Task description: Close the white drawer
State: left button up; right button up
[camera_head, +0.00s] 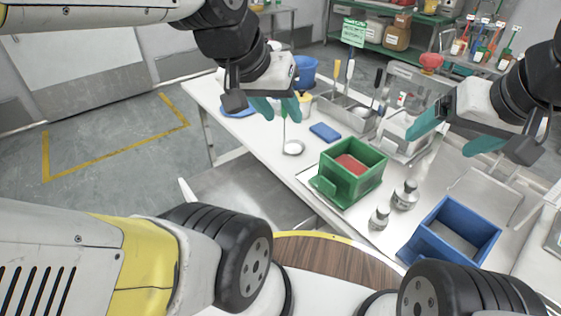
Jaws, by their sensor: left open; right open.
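The white drawer (186,194) appears pulled out from the near side of the white table, with a grey inside (245,190). Its white front edge shows at the left, and my arm hides part of its near side. My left gripper (276,107) is open and empty, with teal fingertips, above the far left part of the tabletop, beyond the drawer and apart from it. My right gripper (456,133) is open and empty above the right part of the table, far from the drawer.
Grey floor (110,180) at the left is free.

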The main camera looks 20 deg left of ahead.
aim_at(243, 183)
jog(key=j+u, duration=0.1)
jog(key=u, duration=0.35)
jog(key=k+j+u, duration=0.1)
jog(key=u, duration=0.35)
jog(key=j+u, duration=0.25)
jog(key=u, duration=0.15)
jog(key=z, duration=0.25)
